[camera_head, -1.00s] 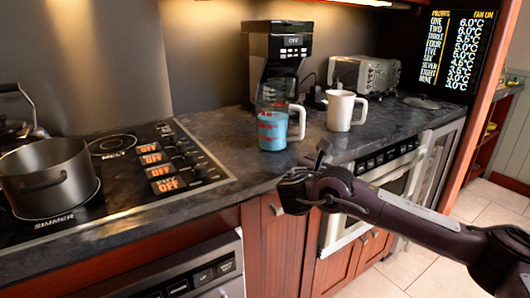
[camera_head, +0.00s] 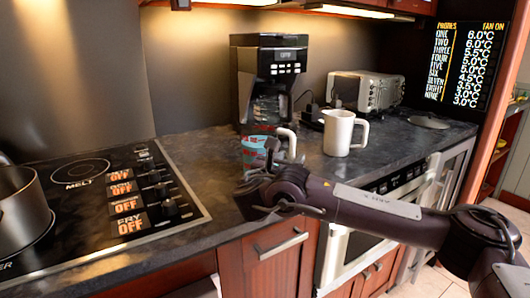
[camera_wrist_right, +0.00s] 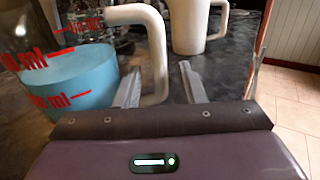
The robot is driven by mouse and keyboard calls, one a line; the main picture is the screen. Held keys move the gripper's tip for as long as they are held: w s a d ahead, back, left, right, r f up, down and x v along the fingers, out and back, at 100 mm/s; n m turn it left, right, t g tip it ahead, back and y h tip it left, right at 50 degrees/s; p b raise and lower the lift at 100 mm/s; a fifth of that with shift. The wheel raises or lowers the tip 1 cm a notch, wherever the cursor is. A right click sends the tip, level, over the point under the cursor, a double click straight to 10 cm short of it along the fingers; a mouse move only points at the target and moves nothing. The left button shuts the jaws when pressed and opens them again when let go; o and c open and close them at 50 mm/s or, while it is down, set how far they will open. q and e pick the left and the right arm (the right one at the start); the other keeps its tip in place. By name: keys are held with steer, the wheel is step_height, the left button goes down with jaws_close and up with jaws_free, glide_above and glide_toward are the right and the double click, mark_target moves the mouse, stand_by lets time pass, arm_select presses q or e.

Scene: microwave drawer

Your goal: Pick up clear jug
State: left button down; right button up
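The clear jug (camera_head: 254,153) stands on the dark counter in front of the coffee maker. It has red markings, blue contents and a white handle on its right side. In the right wrist view the jug (camera_wrist_right: 62,82) fills the left part, cut off by the picture edge. My right gripper (camera_head: 282,152) is at the jug's handle side and partly covers the jug. In the wrist view its two fingers (camera_wrist_right: 162,88) are apart, with the lower part of the white handle between them. I cannot tell whether they touch it. My left gripper is not in view.
A white mug (camera_head: 338,134) stands right of the jug. The black coffee maker (camera_head: 268,75) is behind, with a toaster (camera_head: 366,91) further right. The cooktop (camera_head: 100,200) and a pot (camera_head: 18,215) are at left. Counter between cooktop and jug is clear.

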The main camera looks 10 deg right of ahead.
steer(key=shift+x, duration=0.85)
steer(key=shift+c, duration=0.5)
jaws_close()
steer(key=shift+r, duration=0.15)
